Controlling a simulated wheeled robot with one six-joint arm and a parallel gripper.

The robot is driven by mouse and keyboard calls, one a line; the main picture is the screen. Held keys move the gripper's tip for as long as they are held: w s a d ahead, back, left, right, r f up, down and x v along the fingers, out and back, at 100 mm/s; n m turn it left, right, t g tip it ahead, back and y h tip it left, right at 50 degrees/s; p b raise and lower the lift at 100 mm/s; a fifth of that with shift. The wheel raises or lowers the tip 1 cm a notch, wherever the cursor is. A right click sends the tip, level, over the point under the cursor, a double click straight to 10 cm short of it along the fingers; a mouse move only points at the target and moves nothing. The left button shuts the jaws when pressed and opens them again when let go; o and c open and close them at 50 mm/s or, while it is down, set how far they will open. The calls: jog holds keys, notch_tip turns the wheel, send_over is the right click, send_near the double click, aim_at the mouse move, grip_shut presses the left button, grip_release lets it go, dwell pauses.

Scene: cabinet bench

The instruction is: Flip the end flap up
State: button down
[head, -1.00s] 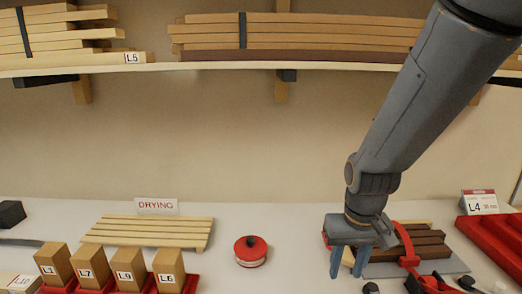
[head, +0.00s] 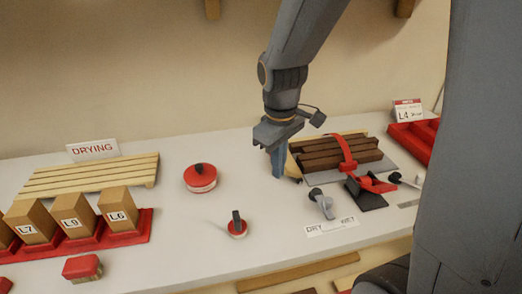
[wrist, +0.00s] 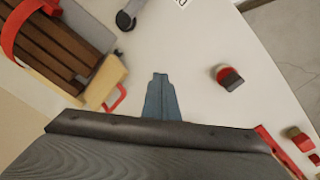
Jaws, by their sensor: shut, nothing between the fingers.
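The end flap (head: 293,166) is a light wooden plate at the left end of a stack of dark brown slats (head: 335,152), partly hidden behind my gripper in the head view. In the wrist view the flap (wrist: 104,82) is tilted in the picture, with a red loop (wrist: 117,97) at its edge. My gripper (head: 278,176) points down just left of the flap, fingers together and empty. In the wrist view the blue fingertips (wrist: 160,76) are right of the red loop, with a gap of white bench between.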

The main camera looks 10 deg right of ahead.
jog(key=w+a+r+n, duration=0.1)
jog(key=w+a+n, duration=0.1)
jog(key=w+n, duration=0.3)
jog(key=w+a+r+n+h+b, duration=0.1)
jog(key=w+a+n, duration=0.2)
jog(key=w+n, duration=0.3)
jog(key=shift+w+r+g, duration=0.2)
jog(key=shift+r+g, duration=0.1)
jog(key=shift+g, duration=0.1)
jog(key=f, duration=0.3)
jog(key=d+f+p, duration=0.1)
jog(key=f, duration=0.2)
jog(key=f+p, duration=0.1)
jog(key=f, duration=0.2)
jog(key=shift+d, duration=0.15)
jog(key=d+p, duration=0.2)
jog(key=shift+d+r, duration=0.3)
jog(key=shift+d, duration=0.05)
jog(key=shift+d+r, duration=0.2)
jog(key=shift+d, duration=0.3)
jog(key=shift+w+r, duration=0.1)
